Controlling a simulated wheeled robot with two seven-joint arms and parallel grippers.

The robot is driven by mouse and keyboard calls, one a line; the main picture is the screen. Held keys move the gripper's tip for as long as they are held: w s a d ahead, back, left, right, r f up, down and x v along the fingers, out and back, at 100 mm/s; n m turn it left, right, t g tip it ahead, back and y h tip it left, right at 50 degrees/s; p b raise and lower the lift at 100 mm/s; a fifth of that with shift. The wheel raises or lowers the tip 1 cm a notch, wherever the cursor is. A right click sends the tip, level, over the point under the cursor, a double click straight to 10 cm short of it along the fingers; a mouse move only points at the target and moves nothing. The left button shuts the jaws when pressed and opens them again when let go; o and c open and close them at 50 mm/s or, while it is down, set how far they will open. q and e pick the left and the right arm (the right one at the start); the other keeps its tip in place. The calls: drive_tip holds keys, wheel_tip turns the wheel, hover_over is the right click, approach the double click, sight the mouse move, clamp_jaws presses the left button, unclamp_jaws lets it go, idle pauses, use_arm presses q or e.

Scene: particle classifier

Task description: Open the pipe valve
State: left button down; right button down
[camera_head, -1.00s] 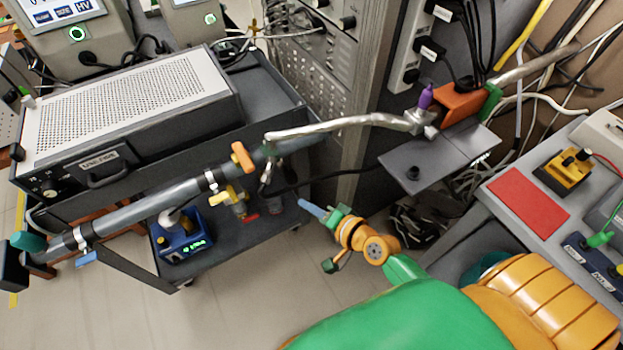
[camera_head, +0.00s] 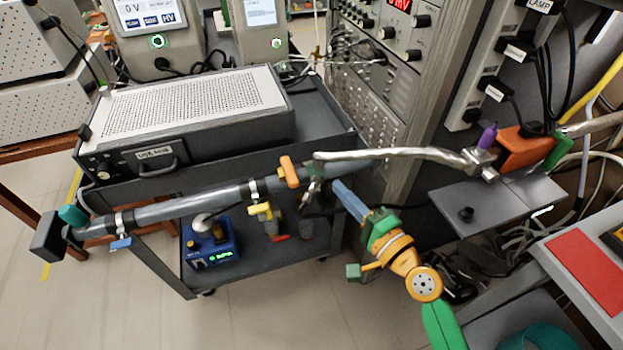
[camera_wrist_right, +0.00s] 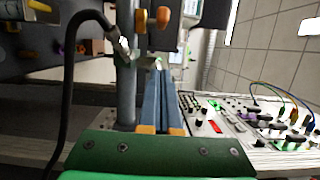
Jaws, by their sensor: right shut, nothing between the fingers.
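A grey pipe (camera_head: 190,202) runs slantwise along the cart's front in the head view. An orange valve handle (camera_head: 289,172) stands on it near its right end, beside a metal fitting and a bent silvery tube. A yellow valve piece (camera_head: 262,210) hangs below the pipe. My right gripper (camera_head: 340,186) has its blue fingers together and empty, pointing up-left, close to the right of the orange handle. In the right wrist view the shut fingers (camera_wrist_right: 160,65) lie beside the pipe (camera_wrist_right: 126,95), with an orange piece (camera_wrist_right: 162,17) beyond the tips. Contact cannot be told. My left gripper is not in view.
A grey perforated instrument box (camera_head: 190,105) sits on the cart, and a blue device (camera_head: 210,244) is on its lower shelf. A grey ledge (camera_head: 485,205) with an orange block (camera_head: 524,148) is at the right. A table with a red mat (camera_head: 588,270) stands lower right.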

sight(289, 172)
drive_tip(key=w+a, duration=0.1)
drive_tip(key=a, duration=0.1)
drive_tip(key=a+p, duration=0.1)
drive_tip(key=a, duration=0.1)
drive_tip(key=w+a, duration=0.1)
drive_tip(key=a, duration=0.1)
drive_tip(key=shift+w+a, duration=0.15)
drive_tip(key=shift+w, duration=0.2)
